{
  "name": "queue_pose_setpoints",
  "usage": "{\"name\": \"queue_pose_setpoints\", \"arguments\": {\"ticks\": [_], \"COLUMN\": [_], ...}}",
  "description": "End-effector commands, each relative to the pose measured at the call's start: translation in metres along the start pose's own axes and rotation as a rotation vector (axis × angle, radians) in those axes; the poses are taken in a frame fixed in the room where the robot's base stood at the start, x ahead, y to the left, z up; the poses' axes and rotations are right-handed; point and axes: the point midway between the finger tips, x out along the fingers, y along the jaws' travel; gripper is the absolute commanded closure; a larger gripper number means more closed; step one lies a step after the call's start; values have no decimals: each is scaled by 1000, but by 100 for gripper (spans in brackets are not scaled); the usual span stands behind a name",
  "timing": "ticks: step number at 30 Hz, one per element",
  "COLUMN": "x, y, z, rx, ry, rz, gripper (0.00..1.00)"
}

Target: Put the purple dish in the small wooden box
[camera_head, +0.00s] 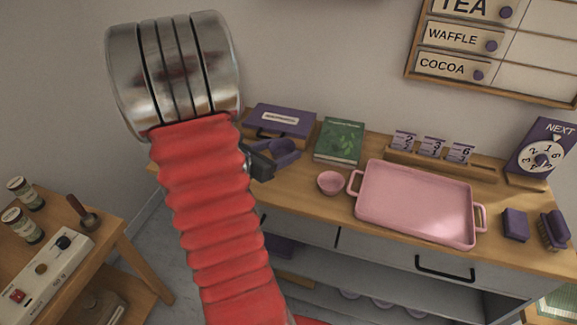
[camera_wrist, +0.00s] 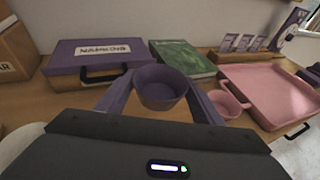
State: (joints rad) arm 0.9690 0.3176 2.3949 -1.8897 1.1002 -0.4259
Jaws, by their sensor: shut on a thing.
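The purple dish (camera_wrist: 161,90) is a small round bowl. My gripper (camera_wrist: 158,100) is shut on it, with one purple finger on each side. The dish looks upright and appears to be above the counter. In the head view, the dish (camera_head: 286,146) shows only partly beside my arm, in front of the purple case. A brown box (camera_wrist: 14,48) with a label ending in "AR" is cut off at the left edge of the wrist view. I cannot tell whether it is the small wooden box; none shows clearly in the head view.
A purple case (camera_head: 284,117) and a green book (camera_head: 339,141) stand at the counter's back. A pink bowl (camera_head: 331,183) and a large pink tray (camera_head: 415,200) are to the right. Number cards (camera_head: 433,147) stand behind the tray. A side table (camera_head: 110,247) is at left.

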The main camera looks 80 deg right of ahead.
Motion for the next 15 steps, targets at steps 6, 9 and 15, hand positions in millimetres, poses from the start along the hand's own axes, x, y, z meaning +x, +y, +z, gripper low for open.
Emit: {"name": "queue_pose_setpoints", "arguments": {"ticks": [6, 9, 15], "x": [8, 9, 9], "y": [0, 0, 0], "z": [-25, -30, -30], "rx": [-4, -1, 0], "ry": [1, 0, -1], "rz": [0, 0, 0], "gripper": [62, 62, 62]}}
